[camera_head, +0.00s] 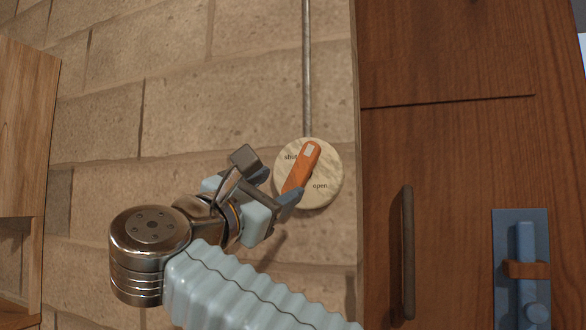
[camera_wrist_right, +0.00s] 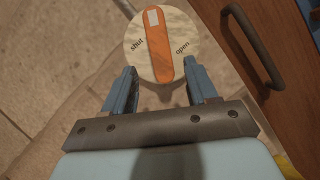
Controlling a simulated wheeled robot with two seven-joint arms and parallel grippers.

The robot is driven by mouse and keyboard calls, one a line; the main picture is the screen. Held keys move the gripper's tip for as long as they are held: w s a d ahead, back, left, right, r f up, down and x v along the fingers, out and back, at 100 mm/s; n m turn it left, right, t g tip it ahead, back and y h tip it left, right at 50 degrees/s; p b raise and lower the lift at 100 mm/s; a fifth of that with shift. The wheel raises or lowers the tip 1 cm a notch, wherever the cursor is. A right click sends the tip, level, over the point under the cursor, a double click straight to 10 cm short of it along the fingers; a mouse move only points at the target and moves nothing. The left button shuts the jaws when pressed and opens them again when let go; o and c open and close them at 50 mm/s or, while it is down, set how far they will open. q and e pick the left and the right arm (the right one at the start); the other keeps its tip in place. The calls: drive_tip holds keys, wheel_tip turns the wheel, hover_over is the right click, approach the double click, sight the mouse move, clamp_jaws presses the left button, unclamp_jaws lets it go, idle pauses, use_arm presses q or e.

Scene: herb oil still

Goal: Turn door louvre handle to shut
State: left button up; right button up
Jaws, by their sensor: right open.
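The louvre handle (camera_head: 302,168) is an orange lever on a round pale dial (camera_head: 325,170) marked "shut" and "open", fixed to the stone wall. A light patch marks the lever's upper end, which lies between the two words. In the right wrist view the lever (camera_wrist_right: 159,50) stands almost upright on the dial (camera_wrist_right: 185,35). My right gripper (camera_head: 280,178) is at the dial, its fingers open. In the wrist view the fingers (camera_wrist_right: 162,88) straddle the lever's lower end with gaps on both sides. My left gripper is not in view.
A metal rod (camera_head: 307,70) runs up the wall from the dial. A wooden door (camera_head: 450,170) with a dark bar handle (camera_head: 408,250) is to the right, with a blue latch plate (camera_head: 507,290) beyond. Wooden furniture (camera_head: 25,130) stands at the left edge.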

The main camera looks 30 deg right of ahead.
sight(299, 177)
drive_tip(key=p+x, duration=0.1)
drive_tip(key=x, duration=0.5)
drive_tip(key=shift+d+r, duration=0.1)
drive_tip(key=shift+d, duration=0.05)
drive_tip(key=c, duration=1)
drive_tip(key=shift+o, duration=0.2)
drive_tip(key=shift+f+n+t+b, duration=0.25)
drive_tip(key=shift+n+t+b, duration=0.4)
drive_tip(key=shift+n, duration=0.55)
drive_tip(key=shift+s+d+n+t+b, duration=0.1)
drive_tip(key=shift+n+t+b, duration=0.35)
drive_tip(key=shift+n, duration=0.45)
drive_tip(key=shift+r+n+t+y+b, duration=0.1)
drive_tip(key=shift+n+t+y+b, duration=0.3)
drive_tip(key=shift+n, duration=0.7)
drive_tip(key=shift+n+t+y+b, duration=0.3)
drive_tip(key=shift+n+t+y, duration=0.15)
drive_tip(key=shift+n, duration=0.95)
drive_tip(key=shift+d, duration=0.1)
